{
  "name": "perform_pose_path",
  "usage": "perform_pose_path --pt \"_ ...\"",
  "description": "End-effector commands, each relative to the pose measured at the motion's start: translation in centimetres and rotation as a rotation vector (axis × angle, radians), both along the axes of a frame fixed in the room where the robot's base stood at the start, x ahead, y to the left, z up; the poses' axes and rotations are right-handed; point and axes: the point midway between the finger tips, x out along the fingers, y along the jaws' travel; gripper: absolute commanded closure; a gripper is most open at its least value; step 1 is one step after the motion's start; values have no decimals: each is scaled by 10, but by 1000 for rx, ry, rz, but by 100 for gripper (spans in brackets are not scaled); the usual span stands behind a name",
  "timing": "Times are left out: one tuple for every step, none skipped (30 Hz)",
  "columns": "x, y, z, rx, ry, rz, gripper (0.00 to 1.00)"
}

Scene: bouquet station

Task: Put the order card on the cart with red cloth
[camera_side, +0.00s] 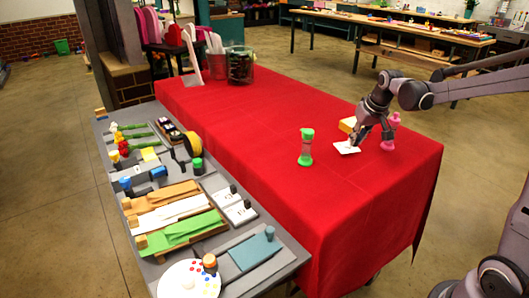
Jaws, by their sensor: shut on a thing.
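The order card (345,149) is a small white card over the right part of the red cloth. My gripper (353,144) points down at it from the right and is shut on its upper edge. The card looks flat and very low; I cannot tell whether it touches the cloth. The cart with red cloth (270,160) fills the middle of the view, its cloth hanging down the sides.
A grey bench (228,179) with flowers, papers and tools adjoins on the left. The cloth's middle is bare.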

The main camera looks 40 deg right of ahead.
Motion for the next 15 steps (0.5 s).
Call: perform_pose_path --pt "0 0 -7 0 0 0 100" --pt "0 0 -10 0 0 0 100" --pt "0 0 -13 0 0 0 100" --pt "0 0 -15 0 0 0 100" --pt "0 0 -16 0 0 0 100" --pt "0 -1 -17 0 0 0 100" --pt "0 0 -17 0 0 0 100" --pt "0 0 -17 0 0 0 100" --pt "0 0 -17 0 0 0 100" --pt "0 0 -17 0 0 0 100" --pt "0 -1 -17 0 0 0 100" --pt "0 -1 -17 0 0 0 100" --pt "0 -1 -17 0 0 0 100" --pt "0 -1 -17 0 0 0 100" --pt "0 -1 -18 0 0 0 100"
